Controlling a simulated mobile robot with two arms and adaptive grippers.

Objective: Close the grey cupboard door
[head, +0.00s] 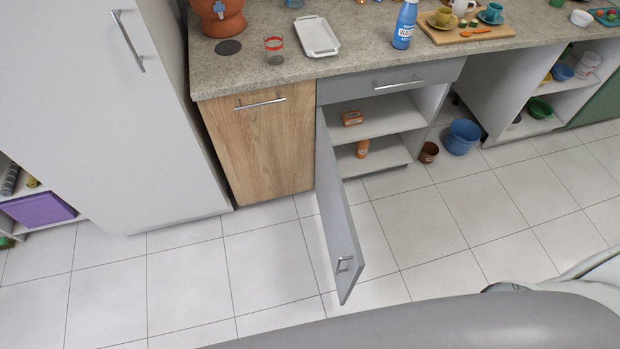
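The grey cupboard door (332,205) stands wide open in the head view. It is hinged at its left side, beside the wooden cupboard front, and swings out over the tiled floor. Its metal handle (344,264) is near the free edge. The open grey cupboard (375,118) shows shelves with an orange-brown box (352,118) and an orange bottle (362,148). A grey drawer front (390,81) above it is shut. Neither of my grippers is in view.
A wooden cupboard front (258,145) is left of the door, and a tall white cabinet (110,110) further left. A blue bucket (461,136) and a brown pot (428,152) stand on the floor right of the cupboard. The floor (450,220) right of the door is clear.

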